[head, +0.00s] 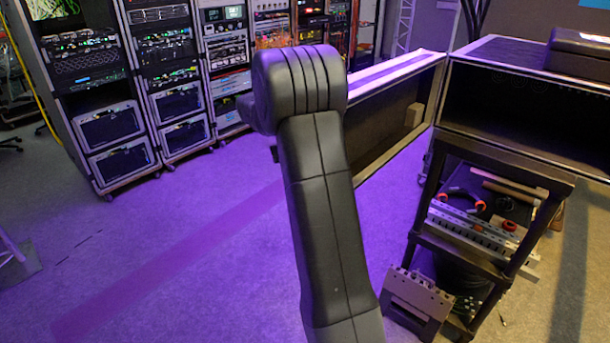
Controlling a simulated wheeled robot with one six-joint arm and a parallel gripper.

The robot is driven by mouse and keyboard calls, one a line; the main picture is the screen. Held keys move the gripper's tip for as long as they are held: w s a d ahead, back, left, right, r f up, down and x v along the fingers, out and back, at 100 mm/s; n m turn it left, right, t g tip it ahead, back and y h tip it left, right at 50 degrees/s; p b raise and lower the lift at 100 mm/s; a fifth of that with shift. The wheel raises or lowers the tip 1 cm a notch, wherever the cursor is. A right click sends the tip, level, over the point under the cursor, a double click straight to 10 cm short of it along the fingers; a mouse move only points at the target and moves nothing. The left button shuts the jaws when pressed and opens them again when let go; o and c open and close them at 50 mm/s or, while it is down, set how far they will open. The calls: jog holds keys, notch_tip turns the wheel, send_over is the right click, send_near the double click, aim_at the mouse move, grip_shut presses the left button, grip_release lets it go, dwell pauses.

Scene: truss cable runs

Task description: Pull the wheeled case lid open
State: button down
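My dark arm rises through the middle of the view, and its upper end hides whatever is directly behind it. My gripper's fingers do not show. A long dark case (385,134) with pale edges stands right of my arm. Another dark case (500,53) with metal edging stands at the right, its front a dark opening or panel. A small part like a castor shows low between the two. I cannot tell which of them is the wheeled case of the task, and no lid can be clearly told apart.
A dark cart (465,262) with tools on its shelf stands at the lower right, with a grey metal piece (418,300) against it. Tall equipment racks (165,75) on castors line the back left. A black object (580,50) lies on the right case.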

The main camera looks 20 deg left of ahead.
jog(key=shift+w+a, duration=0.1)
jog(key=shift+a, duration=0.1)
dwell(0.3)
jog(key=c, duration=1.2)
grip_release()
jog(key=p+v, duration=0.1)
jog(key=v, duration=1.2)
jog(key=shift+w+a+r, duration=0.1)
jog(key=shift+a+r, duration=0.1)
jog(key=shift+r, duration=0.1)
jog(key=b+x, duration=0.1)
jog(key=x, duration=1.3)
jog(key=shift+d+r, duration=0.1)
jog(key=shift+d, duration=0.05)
